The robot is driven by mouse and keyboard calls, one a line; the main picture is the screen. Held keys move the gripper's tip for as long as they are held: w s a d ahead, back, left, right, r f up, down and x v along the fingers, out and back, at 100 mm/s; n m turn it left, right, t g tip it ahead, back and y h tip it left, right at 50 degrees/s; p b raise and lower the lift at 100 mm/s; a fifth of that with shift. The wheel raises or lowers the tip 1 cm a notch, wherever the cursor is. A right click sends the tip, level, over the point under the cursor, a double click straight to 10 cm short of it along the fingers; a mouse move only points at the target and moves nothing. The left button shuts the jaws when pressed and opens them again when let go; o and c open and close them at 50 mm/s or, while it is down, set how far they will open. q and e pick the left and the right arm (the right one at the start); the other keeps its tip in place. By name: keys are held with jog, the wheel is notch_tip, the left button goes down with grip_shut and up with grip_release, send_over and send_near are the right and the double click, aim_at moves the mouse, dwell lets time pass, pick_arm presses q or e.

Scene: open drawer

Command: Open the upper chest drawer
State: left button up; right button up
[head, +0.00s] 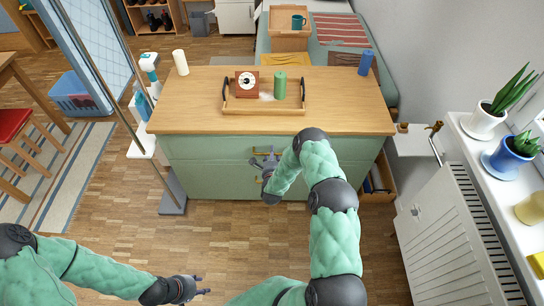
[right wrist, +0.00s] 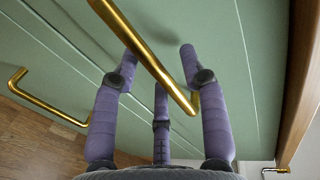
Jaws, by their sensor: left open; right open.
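The green chest (head: 185,150) has a wooden top, and its upper drawer looks shut. The upper drawer's brass handle (head: 262,149) is partly hidden by my right gripper (head: 266,163) in the head view. In the right wrist view this handle (right wrist: 148,58) crosses at a slant between the spread purple fingers of my right gripper (right wrist: 160,58). Those fingers are open around the bar; I cannot tell whether they touch it. A second brass handle (right wrist: 45,107), on the lower drawer, shows at the left. My left gripper (head: 201,284) is open and empty, low over the floor.
A white radiator (head: 460,240) is at the right. The floor before the chest is clear.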

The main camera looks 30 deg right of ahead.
grip_shut()
